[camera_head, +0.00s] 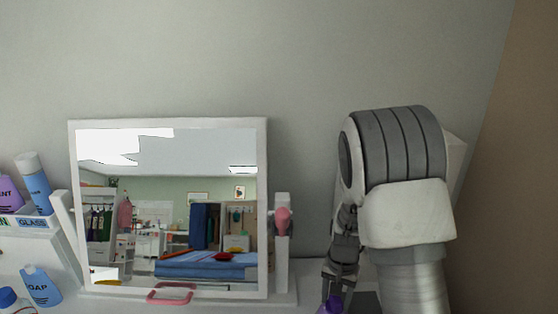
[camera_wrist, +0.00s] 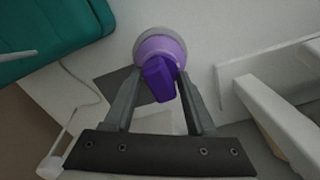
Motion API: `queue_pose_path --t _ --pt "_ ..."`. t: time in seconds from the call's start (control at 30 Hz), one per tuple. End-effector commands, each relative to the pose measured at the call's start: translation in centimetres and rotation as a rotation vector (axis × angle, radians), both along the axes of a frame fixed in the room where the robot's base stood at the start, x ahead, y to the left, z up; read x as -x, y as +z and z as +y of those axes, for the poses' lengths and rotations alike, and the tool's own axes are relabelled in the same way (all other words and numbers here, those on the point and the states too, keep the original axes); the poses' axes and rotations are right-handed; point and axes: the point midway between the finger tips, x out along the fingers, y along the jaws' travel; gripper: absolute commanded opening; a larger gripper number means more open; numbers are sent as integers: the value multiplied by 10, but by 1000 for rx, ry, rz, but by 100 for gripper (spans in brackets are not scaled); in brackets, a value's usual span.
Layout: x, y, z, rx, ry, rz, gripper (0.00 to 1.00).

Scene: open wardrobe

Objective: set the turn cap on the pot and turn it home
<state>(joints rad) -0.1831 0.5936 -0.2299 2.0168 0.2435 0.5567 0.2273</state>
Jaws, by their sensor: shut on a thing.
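The purple turn cap (camera_wrist: 160,78) has a dark raised grip bar and a paler round body. It sits between the fingers of my gripper (camera_wrist: 160,73), which is shut on it. In the wrist view, a pale grey round rim, likely the pot (camera_wrist: 147,33), shows at the cap's far edge. The rest of it is hidden under the cap, and I cannot tell whether the cap is seated. In the head view, my gripper (camera_head: 336,290) points down at the right of the mirror, with the purple cap (camera_head: 331,305) at the bottom edge.
A white-framed mirror (camera_head: 168,122) stands left of my arm, with a pink knob (camera_head: 283,220) and pink handle (camera_head: 170,294). Bottles (camera_head: 35,185) stand in a rack at far left. The wrist view shows a teal object (camera_wrist: 50,35) at upper left and white bars (camera_wrist: 270,110) at right.

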Motion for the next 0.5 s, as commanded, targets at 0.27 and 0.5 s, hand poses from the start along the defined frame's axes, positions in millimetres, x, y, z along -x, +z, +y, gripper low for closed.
queue_pose_path --t 0.27,0.5 --pt "0 0 0 0 3 0 82" --pt "0 0 0 0 5 0 91"
